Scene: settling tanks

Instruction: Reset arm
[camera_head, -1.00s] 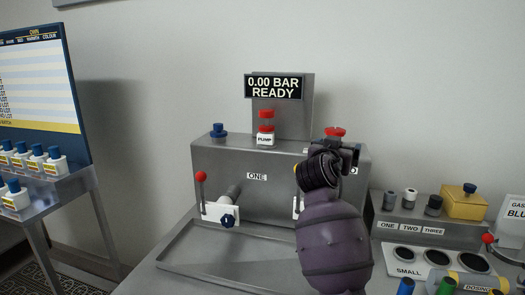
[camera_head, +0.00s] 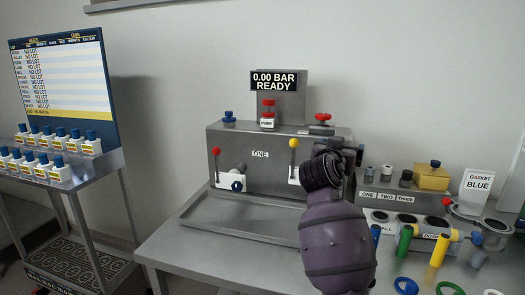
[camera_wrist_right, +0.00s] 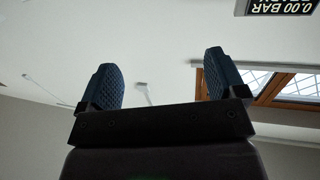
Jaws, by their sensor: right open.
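My right arm, with its purple cover, comes up from the lower edge of the head view. Its dark gripper (camera_head: 345,152) is in front of the right end of the grey pump machine (camera_head: 225,150), and the arm hides part of that end. In the right wrist view the two blue ribbed fingers (camera_wrist_right: 163,80) stand well apart with nothing between them. That view faces the pale ceiling and windows. My left gripper is not in view.
The machine has a red-knobbed lever (camera_head: 215,152), a yellow-knobbed lever (camera_head: 293,144) and a display (camera_head: 275,81) reading "0.00 BAR READY". A bottle rack (camera_head: 60,175) stands left. Coloured rings, handled tools and a yellow box (camera_head: 432,178) crowd the right. The machine's front tray (camera_head: 240,212) looks empty.

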